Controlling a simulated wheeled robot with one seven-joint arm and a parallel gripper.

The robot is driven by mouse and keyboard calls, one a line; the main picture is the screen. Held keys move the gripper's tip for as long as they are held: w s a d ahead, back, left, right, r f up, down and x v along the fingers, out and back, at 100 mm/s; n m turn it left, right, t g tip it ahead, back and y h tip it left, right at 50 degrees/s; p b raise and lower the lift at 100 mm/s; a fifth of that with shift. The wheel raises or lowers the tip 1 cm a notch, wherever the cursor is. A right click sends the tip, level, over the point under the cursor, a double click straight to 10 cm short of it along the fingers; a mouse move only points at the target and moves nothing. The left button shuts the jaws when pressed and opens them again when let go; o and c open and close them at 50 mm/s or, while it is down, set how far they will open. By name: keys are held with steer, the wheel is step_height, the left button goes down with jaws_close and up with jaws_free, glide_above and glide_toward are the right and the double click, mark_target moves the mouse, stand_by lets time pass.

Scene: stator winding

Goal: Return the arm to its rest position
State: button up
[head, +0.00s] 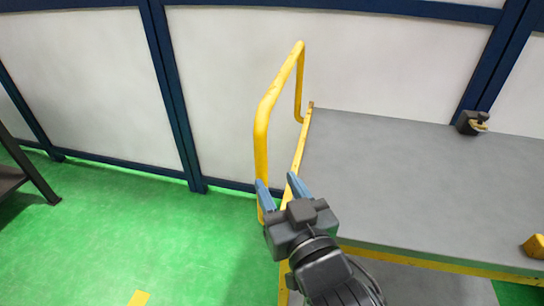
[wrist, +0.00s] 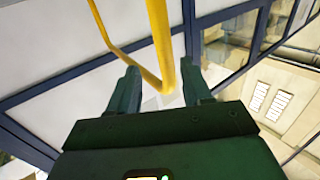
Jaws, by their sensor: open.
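My gripper (head: 277,188) shows in the head view at the end of my dark arm, low and near the middle. Its two blue fingers are apart with nothing between them that it holds. It is in front of the yellow handrail (head: 263,130) at the left end of the grey cart top (head: 420,180). In the wrist view my gripper (wrist: 163,85) points toward the yellow rail (wrist: 160,40), which passes across the space between the fingers. I cannot tell whether the rail touches them.
A dark block with a brass-coloured part (head: 472,122) sits at the cart's back right. A yellow piece (head: 535,246) is at the right front edge. White panels with blue posts (head: 172,90) stand behind. Green floor (head: 120,220) lies open at left, with a dark stand (head: 20,175) at the edge.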

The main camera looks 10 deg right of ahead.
steer(key=s+d+f+m+h, duration=0.1)
steer(key=s+d+f, duration=0.5)
steer(key=s, duration=0.4)
steer(key=s+d+r+m+g+h+p, duration=0.1)
steer(key=s+d, duration=0.4)
steer(key=s, duration=0.8)
steer(key=s+d+r+g+h+p, duration=0.1)
steer(key=s+d, duration=0.4)
steer(key=s, duration=0.8)
steer(key=shift+d+r+m+g+h, duration=0.15)
steer(key=shift+r+m+g+h, duration=0.25)
steer(key=shift+h, duration=0.3)
